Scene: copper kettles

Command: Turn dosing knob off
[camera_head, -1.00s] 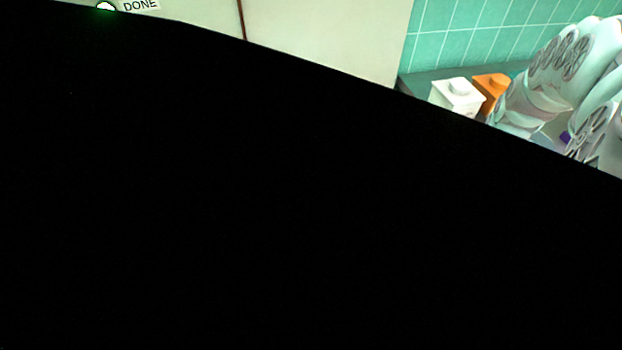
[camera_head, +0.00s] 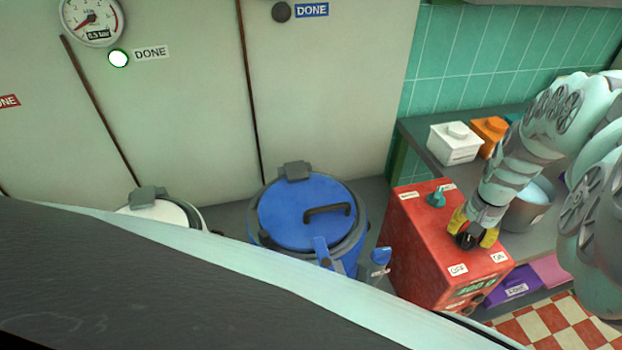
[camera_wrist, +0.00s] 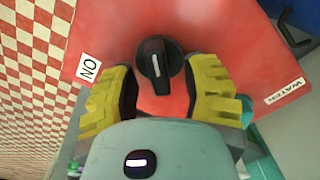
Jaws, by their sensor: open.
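The black dosing knob (camera_wrist: 157,66) sits on the red box (camera_head: 411,245), its white line running roughly up and down in the wrist view. An ON label (camera_wrist: 90,68) lies left of the knob there. In the head view, an OFF label (camera_head: 457,269) and an ON label (camera_head: 499,257) lie below the knob (camera_head: 465,240). My gripper (camera_head: 472,228) is open over the box, its yellow fingers on both sides of the knob. I cannot tell whether they touch it.
A teal knob (camera_head: 436,198) stands on the box near a WATER label (camera_wrist: 284,92). A blue-lidded kettle (camera_head: 290,213) stands left of the box. A metal pot (camera_head: 530,208) is close behind my gripper. White (camera_head: 454,146) and orange (camera_head: 489,128) containers stand on the counter.

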